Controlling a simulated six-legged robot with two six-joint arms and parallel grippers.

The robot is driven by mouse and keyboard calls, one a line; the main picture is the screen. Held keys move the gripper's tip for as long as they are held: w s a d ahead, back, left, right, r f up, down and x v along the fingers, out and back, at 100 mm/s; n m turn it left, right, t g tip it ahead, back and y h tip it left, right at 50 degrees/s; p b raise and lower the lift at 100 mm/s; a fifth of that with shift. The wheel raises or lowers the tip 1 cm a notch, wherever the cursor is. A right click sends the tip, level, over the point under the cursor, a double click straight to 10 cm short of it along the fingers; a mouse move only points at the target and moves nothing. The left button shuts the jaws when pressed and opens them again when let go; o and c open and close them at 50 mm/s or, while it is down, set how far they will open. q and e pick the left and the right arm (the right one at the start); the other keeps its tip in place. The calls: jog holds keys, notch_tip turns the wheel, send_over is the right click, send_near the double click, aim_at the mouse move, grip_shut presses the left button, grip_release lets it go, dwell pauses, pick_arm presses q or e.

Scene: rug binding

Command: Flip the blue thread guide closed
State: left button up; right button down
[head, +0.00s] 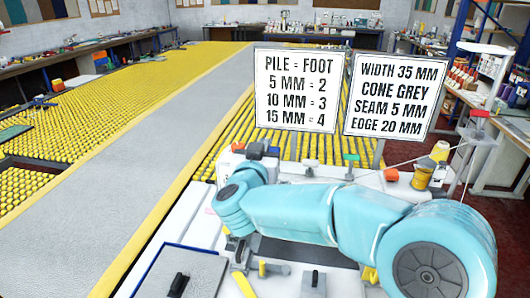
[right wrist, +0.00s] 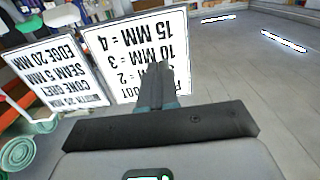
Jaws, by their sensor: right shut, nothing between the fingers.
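A small blue piece (head: 273,151), which may be the blue thread guide, shows just above my teal right wrist in the head view. It is small and partly covered, so I cannot tell whether it is open or closed. My right gripper (head: 256,150) is beside it, dark and mostly hidden behind my wrist. In the right wrist view the gripper's fingers (right wrist: 167,86) are together and empty, in front of a sign. A green-topped guide (head: 351,159) and a red-topped guide (head: 391,174) stand farther right, with a pale thread at the red one. My left gripper is not in view.
Two white signs, a pile-foot one (head: 296,88) and a width one (head: 390,95), stand behind the machine bed. A yellow thread cone (head: 440,150) stands at the right. A grey plate (head: 195,275) lies at the front left. A grey rug (head: 130,155) runs along the roller table.

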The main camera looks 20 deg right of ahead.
jog(key=shift+s+a+r, duration=0.35)
jog(key=shift+s+r, duration=0.05)
jog(key=shift+s, duration=0.2)
jog(key=shift+s+a+r, duration=0.3)
jog(key=shift+s+r, duration=0.05)
jog(key=shift+s, duration=0.2)
jog(key=shift+f, duration=0.15)
